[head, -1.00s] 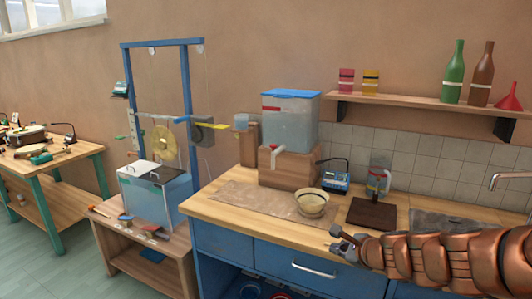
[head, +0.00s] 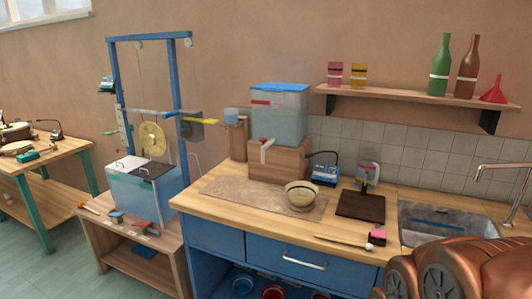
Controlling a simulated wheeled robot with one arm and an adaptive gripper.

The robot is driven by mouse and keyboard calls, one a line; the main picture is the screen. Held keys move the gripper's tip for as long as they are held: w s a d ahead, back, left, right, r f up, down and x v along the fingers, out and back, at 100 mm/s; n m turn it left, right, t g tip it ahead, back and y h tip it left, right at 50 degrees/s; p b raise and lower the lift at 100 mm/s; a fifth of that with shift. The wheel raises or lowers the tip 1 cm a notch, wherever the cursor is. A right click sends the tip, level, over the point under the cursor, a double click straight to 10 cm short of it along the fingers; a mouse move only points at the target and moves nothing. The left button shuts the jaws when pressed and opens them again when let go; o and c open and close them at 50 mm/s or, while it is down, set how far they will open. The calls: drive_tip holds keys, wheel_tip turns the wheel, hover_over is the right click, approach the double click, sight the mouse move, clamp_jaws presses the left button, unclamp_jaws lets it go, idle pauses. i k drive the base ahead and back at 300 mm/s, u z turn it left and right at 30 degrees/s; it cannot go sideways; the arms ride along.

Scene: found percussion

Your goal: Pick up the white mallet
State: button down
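A thin pale stick (head: 341,242) lies near the front edge of the wooden counter (head: 229,212). Small tools with coloured heads, one with an orange handle (head: 89,208), lie on the low table at the left. My copper-coloured arm fills the lower right corner; my gripper is out of view.
A pale bowl (head: 301,195) stands on a mat (head: 232,192). A dark board (head: 361,206) lies right of it, then a sink (head: 447,226) with a tap. A water tank (head: 279,116) stands on a wooden block behind. A tall blue frame (head: 112,75) rises at the left.

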sight(368, 247)
drive_tip(key=z, duration=1.7)
drive_tip(key=i, duration=1.4)
drive_tip(key=u, duration=3.9)
